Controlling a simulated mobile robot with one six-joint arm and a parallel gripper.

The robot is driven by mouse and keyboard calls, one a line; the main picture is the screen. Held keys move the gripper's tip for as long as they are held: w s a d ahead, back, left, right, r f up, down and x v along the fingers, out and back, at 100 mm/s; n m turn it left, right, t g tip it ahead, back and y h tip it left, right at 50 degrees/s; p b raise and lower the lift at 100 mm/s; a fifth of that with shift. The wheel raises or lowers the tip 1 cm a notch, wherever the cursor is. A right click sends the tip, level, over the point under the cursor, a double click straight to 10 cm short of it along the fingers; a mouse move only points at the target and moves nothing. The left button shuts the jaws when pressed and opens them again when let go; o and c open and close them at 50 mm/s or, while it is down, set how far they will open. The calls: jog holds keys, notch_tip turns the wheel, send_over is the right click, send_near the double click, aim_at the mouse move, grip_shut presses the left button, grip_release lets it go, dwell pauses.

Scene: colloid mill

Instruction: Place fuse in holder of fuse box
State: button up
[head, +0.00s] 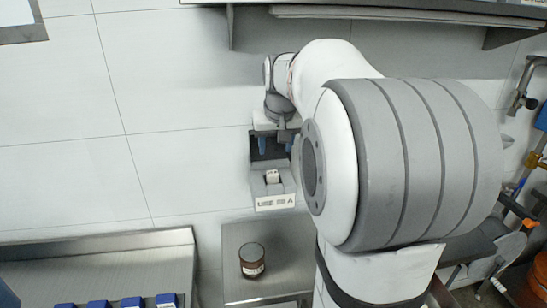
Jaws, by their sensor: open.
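The grey fuse box (285,187) is mounted at the wall in the middle of the head view, with a dark upper part and a white lettered label on its front. A small whitish block (272,176) sits in its lower recess; it may be the fuse, but it is too small to tell, and I cannot tell how fully it is seated. My gripper (275,145) is open, its blue-tipped fingers spread in front of the upper part of the box, above the block and apart from it. Nothing shows between the fingers.
A brown jar (252,261) stands on a metal table (290,250) below the box. A steel tray (110,245) with several blue items is at lower left. A shelf (400,13) runs along the top. Pipes and hoses are at the right.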

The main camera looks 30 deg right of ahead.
jog(key=s+a+f+n, duration=0.1)
jog(key=s+a+f, duration=0.2)
jog(key=s+a, duration=0.2)
jog(key=s+a+f+n, duration=0.1)
jog(key=s+a+f, duration=0.3)
jog(key=s, duration=0.6)
jog(key=s+a+f+n+g+y, duration=0.1)
jog(key=s+a+f, duration=0.3)
jog(key=s+a, duration=0.2)
jog(key=shift+s, duration=0.7)
jog(key=shift+f, duration=0.15)
